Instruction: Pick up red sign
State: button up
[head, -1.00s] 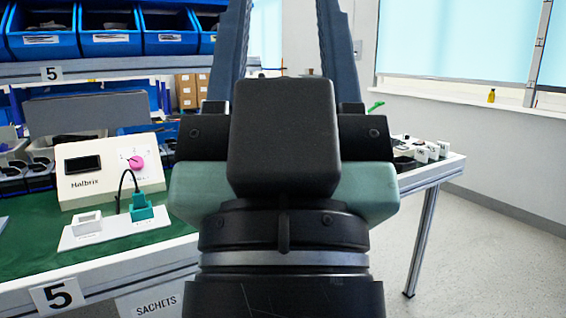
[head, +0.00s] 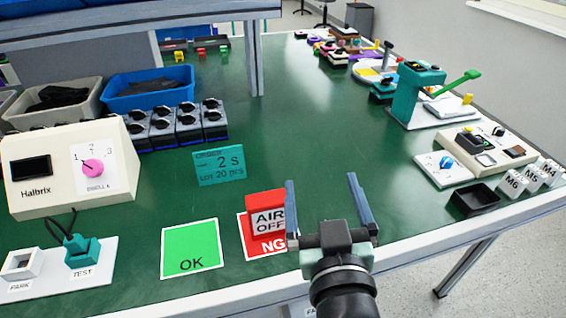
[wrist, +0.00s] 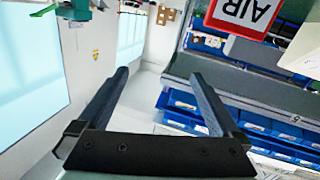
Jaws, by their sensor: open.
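The red sign (head: 266,200) has a white panel reading "AIR OFF". In the head view it stands upright at the red NG card (head: 262,250), near the table's front edge. My gripper (head: 322,180) is open and empty just to the right of the sign. Its left finger overlaps the sign's right edge in the picture; I cannot tell whether they touch. In the wrist view the sign (wrist: 244,28) shows upside down and cut off at the top, right of and beyond the open fingers (wrist: 160,73).
A green OK card (head: 190,247) lies left of the sign. A teal order plate (head: 219,166) stands behind it. A Halbrix box (head: 60,170) with a pink knob is at the left. A black tray (head: 474,200) and a teal press (head: 415,95) are at the right. The middle table is clear.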

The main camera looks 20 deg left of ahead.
aim_at(271, 224)
jog(key=s+a+f+n+g+y+p, duration=0.1)
jog(key=s+a+f+g+y+p, duration=0.25)
jog(key=s+f, duration=0.5)
jog(key=shift+g+h, duration=0.35)
jog(key=shift+h, duration=0.5)
jog(key=x, duration=0.4)
jog(key=p+x, duration=0.1)
jog(key=x, duration=0.8)
jog(key=shift+w+d+f+p, duration=0.1)
jog(key=shift+w+d+p, duration=0.1)
jog(key=shift+d+p, duration=0.2)
jog(key=shift+d, duration=0.1)
jog(key=c, duration=1.1)
jog(key=shift+o, duration=0.2)
